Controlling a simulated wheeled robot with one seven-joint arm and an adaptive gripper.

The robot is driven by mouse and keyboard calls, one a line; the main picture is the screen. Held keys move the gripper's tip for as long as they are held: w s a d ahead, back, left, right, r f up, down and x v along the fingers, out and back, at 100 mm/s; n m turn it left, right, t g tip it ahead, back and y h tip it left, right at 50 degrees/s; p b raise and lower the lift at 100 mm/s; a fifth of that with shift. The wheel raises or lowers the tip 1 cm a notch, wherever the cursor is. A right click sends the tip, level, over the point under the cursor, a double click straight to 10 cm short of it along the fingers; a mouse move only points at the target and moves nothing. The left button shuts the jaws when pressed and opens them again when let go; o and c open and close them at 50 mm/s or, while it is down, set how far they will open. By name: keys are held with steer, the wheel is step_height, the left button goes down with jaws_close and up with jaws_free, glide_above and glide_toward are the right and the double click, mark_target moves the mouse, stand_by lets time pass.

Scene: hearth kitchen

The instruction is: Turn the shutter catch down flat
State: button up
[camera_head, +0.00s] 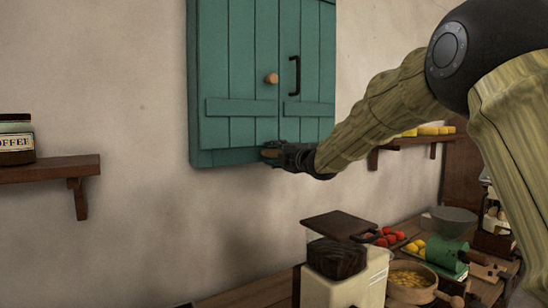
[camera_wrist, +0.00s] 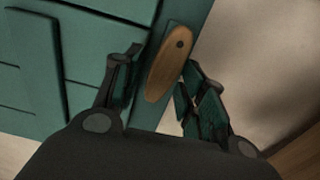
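The shutter catch (camera_wrist: 167,68) is a long wooden oval with a dark pivot near one end. In the wrist view it lies roughly along the edge of the teal shutter (camera_head: 228,65). My gripper (camera_head: 271,153) is at the shutter's bottom edge in the head view, where it mostly hides the catch. In the wrist view my gripper's fingers (camera_wrist: 162,58) stand apart on either side of the catch. A gap shows on the left finger's side; the right finger is very close, and I cannot tell whether it touches.
The shutter carries a wooden knob (camera_head: 271,79) and a black handle (camera_head: 295,75). A shelf (camera_head: 50,168) with a coffee jar (camera_head: 16,138) is at left. Below my arm, a cream grinder-like box (camera_head: 345,278) and a bowl (camera_head: 411,283) stand on the counter. Wall beneath the shutter is bare.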

steer(key=shift+s+a+f, duration=0.1)
steer(key=shift+f, duration=0.1)
steer(key=shift+s+f, duration=0.1)
steer(key=shift+s, duration=0.1)
steer(key=v, duration=1.1)
steer(key=shift+s+d, duration=0.2)
steer(key=shift+d, duration=0.15)
